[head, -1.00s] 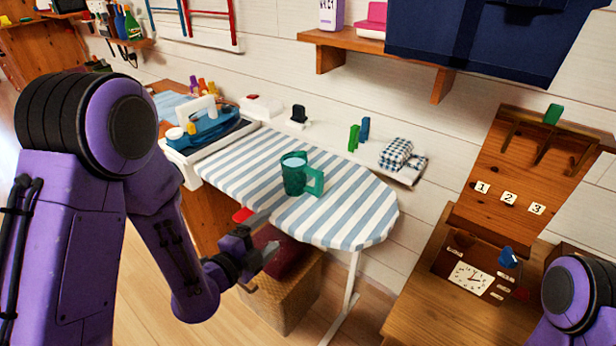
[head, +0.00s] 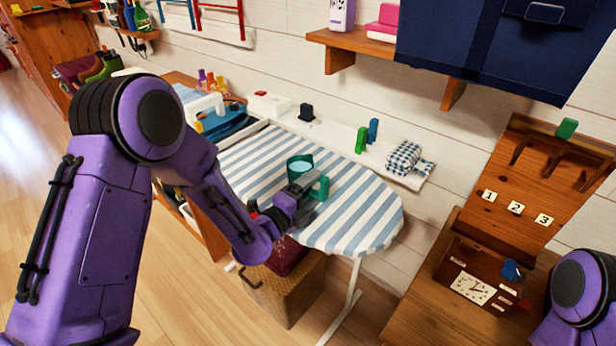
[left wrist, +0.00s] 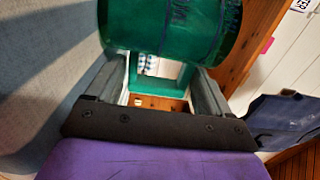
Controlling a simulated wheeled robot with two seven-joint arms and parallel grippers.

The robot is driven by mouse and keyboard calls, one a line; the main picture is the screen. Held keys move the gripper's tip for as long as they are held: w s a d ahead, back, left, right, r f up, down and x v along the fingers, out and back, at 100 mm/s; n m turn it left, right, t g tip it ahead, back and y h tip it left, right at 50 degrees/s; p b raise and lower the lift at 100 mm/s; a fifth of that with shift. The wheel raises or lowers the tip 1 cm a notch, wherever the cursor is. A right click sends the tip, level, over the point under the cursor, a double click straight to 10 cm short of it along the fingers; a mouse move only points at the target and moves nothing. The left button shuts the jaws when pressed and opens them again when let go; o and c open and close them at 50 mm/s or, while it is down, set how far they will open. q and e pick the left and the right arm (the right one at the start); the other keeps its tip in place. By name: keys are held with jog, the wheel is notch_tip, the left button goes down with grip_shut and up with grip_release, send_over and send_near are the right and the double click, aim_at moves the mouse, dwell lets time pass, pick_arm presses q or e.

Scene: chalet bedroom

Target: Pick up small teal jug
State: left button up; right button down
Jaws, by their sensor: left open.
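The small teal jug (head: 296,165) stands on the striped ironing board (head: 350,208), with its square handle toward the right in the head view. My left gripper (head: 304,186) is open right at the jug, on its near side, and hides part of it. In the left wrist view the jug (left wrist: 172,25) fills the top, and its handle (left wrist: 158,82) lies between the two open fingers (left wrist: 165,85). I cannot tell whether a finger touches the handle. My right gripper is not in view.
A blue tray with items (head: 225,125) is at the board's left end. A wicker basket (head: 285,290) stands below. The board's right end is clear.

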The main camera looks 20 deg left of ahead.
pick_arm(q)
jog(key=shift+w, duration=0.2)
jog(key=shift+s, duration=0.1)
jog(key=shift+c, duration=0.3)
jog(key=c, duration=1)
